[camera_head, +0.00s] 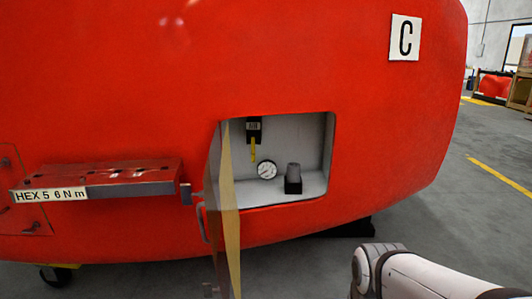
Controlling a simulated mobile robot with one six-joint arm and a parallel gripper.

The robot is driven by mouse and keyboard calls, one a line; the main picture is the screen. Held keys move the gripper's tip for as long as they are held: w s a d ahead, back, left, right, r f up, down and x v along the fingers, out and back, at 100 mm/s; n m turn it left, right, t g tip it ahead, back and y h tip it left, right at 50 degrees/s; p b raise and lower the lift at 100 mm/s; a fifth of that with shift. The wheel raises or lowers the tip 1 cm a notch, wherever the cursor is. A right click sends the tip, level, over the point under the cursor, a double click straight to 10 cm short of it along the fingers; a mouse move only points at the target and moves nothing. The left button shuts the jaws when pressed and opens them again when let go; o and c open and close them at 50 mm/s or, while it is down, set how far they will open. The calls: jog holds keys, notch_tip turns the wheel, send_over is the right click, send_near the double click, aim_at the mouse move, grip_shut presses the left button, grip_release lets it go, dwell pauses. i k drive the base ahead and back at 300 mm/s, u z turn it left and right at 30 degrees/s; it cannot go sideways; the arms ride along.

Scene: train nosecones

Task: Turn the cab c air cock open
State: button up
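The red nosecone marked with a C plate (405,37) fills most of the head view. An open recess (310,135) in its lower side holds the air cock (253,149). The cock has a black body labelled AIR and a yellow handle that hangs straight down. A round white gauge (267,170) sits to the lower right of the handle. The recess door (230,200) stands swung open on the left, edge towards me. My arm shows at the lower right, outside the recess; my gripper is not in view.
A black block with a grey knob (293,178) stands on the recess floor. A red shelf (105,178) labelled HEX 5 6 Nm juts out to the left of the door. The grey floor (480,210) at the right is clear.

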aim_at(253, 139)
jog(key=i, duration=0.85)
